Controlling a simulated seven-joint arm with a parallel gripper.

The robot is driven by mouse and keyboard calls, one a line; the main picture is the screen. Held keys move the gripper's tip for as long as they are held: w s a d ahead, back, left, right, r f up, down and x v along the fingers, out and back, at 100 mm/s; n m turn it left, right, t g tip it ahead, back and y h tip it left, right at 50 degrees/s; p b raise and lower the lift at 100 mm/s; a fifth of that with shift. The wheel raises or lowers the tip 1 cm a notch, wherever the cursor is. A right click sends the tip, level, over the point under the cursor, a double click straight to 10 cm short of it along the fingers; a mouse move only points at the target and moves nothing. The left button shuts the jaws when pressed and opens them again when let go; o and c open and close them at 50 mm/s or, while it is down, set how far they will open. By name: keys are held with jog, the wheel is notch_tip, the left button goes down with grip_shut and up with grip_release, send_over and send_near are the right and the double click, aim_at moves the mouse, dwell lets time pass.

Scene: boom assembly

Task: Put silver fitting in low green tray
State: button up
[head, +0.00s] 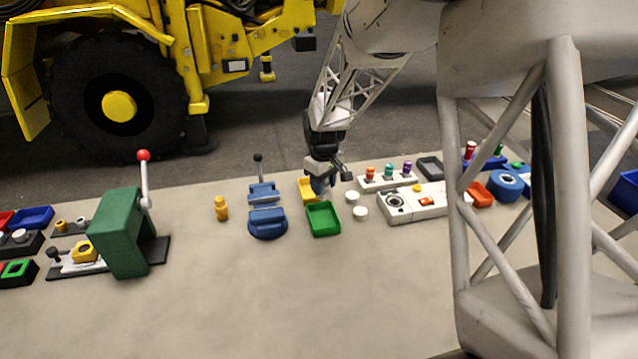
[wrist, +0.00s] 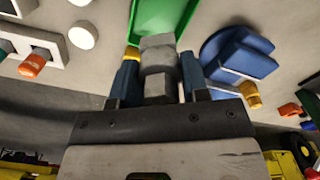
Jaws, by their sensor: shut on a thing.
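The silver fitting (wrist: 158,68) is a grey, stepped, faceted piece between my gripper's two blue fingers in the wrist view. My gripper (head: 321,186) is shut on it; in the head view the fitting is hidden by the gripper. The low green tray (head: 323,219) is a shallow open box on the bench, and its visible floor is bare. It also shows at the top of the wrist view (wrist: 165,16). The gripper is over or just behind the tray's far edge, by a yellow tray (head: 307,188). I cannot tell the exact height.
A blue vise (head: 266,215) stands left of the green tray. Two white discs (head: 360,213) lie to its right, near a white control panel (head: 415,203). A green lever press (head: 120,235) stands further left. The bench front is clear.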

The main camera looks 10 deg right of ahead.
jog(key=shift+f, duration=0.1)
send_near(323, 222)
dwell(0.9)
jog(key=shift+f, duration=2.1)
dwell(2.5)
jog(key=o, duration=1)
jog(key=shift+r, duration=0.1)
jog(key=shift+r, duration=4.45)
